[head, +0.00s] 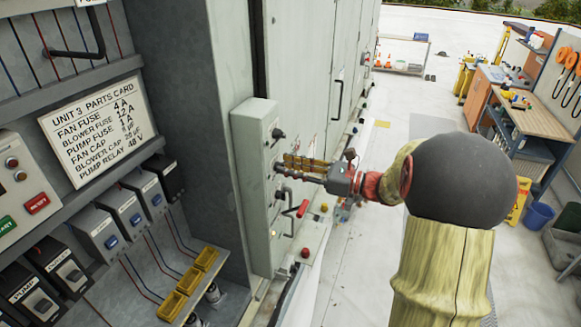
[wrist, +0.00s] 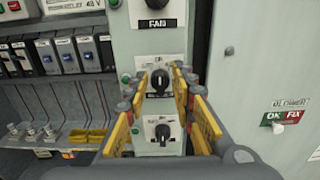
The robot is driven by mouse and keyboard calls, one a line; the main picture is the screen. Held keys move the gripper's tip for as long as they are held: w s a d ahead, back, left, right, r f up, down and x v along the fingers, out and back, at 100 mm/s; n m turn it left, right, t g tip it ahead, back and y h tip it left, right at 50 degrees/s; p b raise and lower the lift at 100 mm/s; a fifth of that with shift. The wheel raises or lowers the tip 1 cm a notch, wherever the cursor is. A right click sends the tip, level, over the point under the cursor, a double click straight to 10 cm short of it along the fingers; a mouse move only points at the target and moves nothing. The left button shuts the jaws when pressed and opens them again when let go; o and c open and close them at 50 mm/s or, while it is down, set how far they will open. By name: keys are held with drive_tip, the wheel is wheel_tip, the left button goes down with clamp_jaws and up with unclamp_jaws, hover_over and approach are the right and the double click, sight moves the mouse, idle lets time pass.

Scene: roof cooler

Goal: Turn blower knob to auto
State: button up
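A pale control box (head: 255,180) stands on the cabinet wall with several dark knobs in a column. In the wrist view, a black rotary knob (wrist: 160,80) on a white plate sits between my gripper's fingertips. The label under it is partly hidden, so I cannot read whether it is the blower's. Above it is a black FAN label (wrist: 157,23). Below it is another black knob (wrist: 162,133) on a white plate. My gripper (wrist: 160,88), with yellow-padded fingers, is open on both sides of the middle knob; contact cannot be told. It also shows in the head view (head: 302,166).
A red-tipped lever (head: 303,208) sticks out below my gripper. Left are a parts card (head: 95,130), switch boxes (head: 122,212) and yellow bins (head: 187,284). A workbench (head: 535,118) stands far right; the roof floor between is mostly clear.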

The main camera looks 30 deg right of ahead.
clamp_jaws()
drive_tip(key=shift+f+b, duration=0.1)
drive_tip(key=shift+b, duration=0.4)
drive_tip(key=n+b, duration=0.2)
drive_tip(key=b, duration=0.2)
drive_tip(key=n+b, duration=0.6)
drive_tip(key=b, duration=0.1)
drive_tip(key=shift+s+a+f+b, duration=0.15)
drive_tip(key=shift+s+a+b, duration=0.1)
drive_tip(key=shift+b, duration=0.1)
drive_tip(key=shift+n, duration=0.3)
